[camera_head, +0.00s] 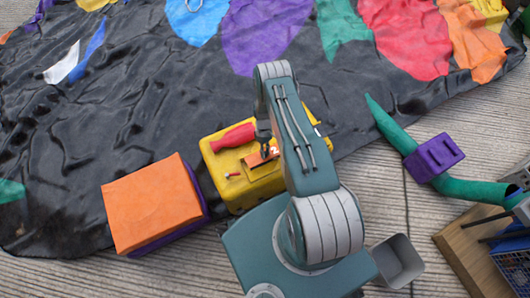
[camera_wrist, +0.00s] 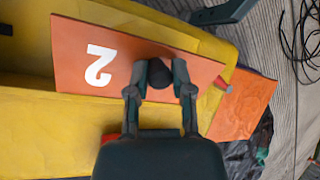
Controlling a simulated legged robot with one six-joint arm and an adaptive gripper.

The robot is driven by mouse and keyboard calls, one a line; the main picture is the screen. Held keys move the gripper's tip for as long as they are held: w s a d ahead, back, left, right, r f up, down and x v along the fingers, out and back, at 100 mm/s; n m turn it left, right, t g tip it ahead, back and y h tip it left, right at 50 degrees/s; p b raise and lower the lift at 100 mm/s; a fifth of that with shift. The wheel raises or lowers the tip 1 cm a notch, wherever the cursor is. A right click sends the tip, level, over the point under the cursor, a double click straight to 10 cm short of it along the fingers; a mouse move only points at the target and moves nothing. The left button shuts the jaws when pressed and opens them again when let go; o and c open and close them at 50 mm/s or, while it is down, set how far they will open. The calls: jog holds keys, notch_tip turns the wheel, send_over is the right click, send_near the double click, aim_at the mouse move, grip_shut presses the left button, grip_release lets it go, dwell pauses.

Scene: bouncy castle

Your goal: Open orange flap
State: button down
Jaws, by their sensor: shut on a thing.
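The orange flap (camera_head: 258,160) with a white "2" sits on the yellow box (camera_head: 225,187). In the wrist view the flap (camera_wrist: 75,68) fills the upper middle, with the yellow box (camera_wrist: 60,125) around it. A shaded recess in the box shows at the flap's left. The flap looks tilted to the box top, but I cannot tell how far. My gripper (camera_head: 266,147) is over the flap. In the wrist view my gripper (camera_wrist: 160,78) is shut on a dark round knob (camera_wrist: 159,72) on the flap, one finger on each side.
A red handle (camera_head: 232,137) and a small red peg (camera_head: 233,175) are on the yellow box. An orange-topped purple box (camera_head: 150,200) stands left. A grey bin (camera_head: 398,262) and a green tube with purple block (camera_head: 433,157) are right. Dark sheeting (camera_head: 110,110) lies behind.

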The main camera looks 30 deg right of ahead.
jog(key=shift+w+r+g, duration=0.2)
jog(key=shift+w+g, duration=0.35)
jog(key=shift+g, duration=0.3)
jog(key=shift+w+r+g, duration=0.2)
jog(key=shift+w+g, duration=0.3)
jog(key=shift+g, duration=0.35)
jog(key=shift+w+r, duration=0.2)
jog(key=c, duration=0.5)
grip_release()
jog(key=shift+g, duration=0.3)
jog(key=shift+s, duration=0.1)
notch_tip(320, 180, up, 10)
